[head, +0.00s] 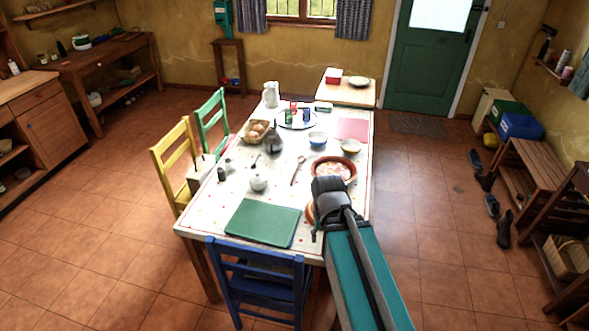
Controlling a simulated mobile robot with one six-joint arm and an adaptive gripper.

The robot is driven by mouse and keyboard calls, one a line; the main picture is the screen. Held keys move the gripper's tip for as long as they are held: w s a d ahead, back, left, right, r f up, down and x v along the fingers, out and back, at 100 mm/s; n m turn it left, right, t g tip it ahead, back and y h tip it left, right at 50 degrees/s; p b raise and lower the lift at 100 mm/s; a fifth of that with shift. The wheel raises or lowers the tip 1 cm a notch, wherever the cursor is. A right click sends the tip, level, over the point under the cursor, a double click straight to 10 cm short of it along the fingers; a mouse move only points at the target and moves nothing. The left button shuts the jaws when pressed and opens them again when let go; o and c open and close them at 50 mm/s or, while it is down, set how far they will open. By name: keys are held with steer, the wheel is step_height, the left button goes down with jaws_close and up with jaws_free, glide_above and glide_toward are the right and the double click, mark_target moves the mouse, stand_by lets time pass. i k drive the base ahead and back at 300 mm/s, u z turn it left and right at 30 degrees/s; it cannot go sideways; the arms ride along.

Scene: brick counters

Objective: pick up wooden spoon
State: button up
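A wooden spoon (298,170) lies on the white table, near the middle, with its handle pointing toward the far side. It is brown and thin, and lies between the white lidded pot and the terracotta bowl. My arm reaches in from the lower right, and its dark end with my gripper (328,190) is over the table's right side, right of and nearer than the spoon. The gripper appears apart from the spoon. Its fingers cannot be made out, so its opening is unclear.
Near the spoon are a terracotta bowl (346,162), a white lidded pot (258,183) and a dark grey vessel (273,141). A green board (262,222) lies at the near edge. Blue (262,282) and yellow (172,158) chairs stand at the table.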

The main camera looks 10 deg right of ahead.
mark_target(301, 160)
steer(key=z, duration=0.05)
steer(key=i, duration=1)
steer(key=u, duration=0.05)
